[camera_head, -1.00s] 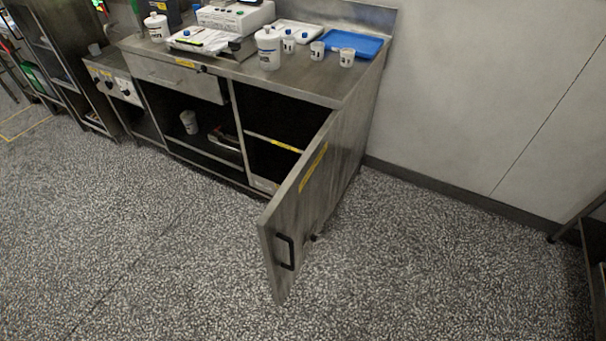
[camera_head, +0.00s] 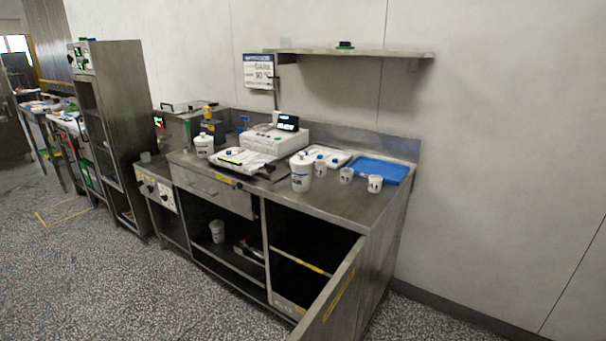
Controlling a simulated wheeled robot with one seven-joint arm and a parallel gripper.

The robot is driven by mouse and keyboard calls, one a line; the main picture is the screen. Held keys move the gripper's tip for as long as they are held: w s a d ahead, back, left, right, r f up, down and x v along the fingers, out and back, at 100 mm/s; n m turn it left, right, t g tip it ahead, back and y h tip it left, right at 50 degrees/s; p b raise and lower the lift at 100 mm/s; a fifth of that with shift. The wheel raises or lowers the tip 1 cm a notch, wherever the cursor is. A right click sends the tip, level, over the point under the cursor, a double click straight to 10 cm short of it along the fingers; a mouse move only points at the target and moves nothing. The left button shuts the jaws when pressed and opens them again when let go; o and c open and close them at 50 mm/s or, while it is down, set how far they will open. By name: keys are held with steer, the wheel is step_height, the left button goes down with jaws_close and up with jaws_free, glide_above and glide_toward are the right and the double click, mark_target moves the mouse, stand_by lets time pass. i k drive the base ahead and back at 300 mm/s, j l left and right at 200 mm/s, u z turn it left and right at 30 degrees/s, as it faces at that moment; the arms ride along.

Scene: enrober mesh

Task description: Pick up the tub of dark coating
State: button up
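Several white tubs are in view, but their labels are too small to read, so I cannot tell which holds dark coating. A large lidded white tub (camera_head: 301,176) stands upright near the middle of the steel counter (camera_head: 335,198). Another lidded white tub (camera_head: 204,146) stands at the counter's left end. Small white cups (camera_head: 346,175) with dark marks stand to the right of the middle tub. My gripper is not in view.
The cabinet door (camera_head: 335,298) stands open into the floor space in front. A blue tray (camera_head: 378,170) and a white machine (camera_head: 275,140) are on the counter. A wall shelf (camera_head: 350,54) hangs above. The speckled floor (camera_head: 120,290) at front left is clear.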

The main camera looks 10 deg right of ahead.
mark_target(301, 177)
steer(key=i+j, duration=0.45)
steer(key=i+j+z, duration=0.15)
steer(key=i+j, duration=0.7)
steer(key=i+j+z, duration=0.15)
steer(key=i+j, duration=0.25)
steer(key=j, duration=0.15)
steer(key=i+j, duration=0.35)
steer(key=j, duration=0.15)
steer(key=i+z, duration=0.05)
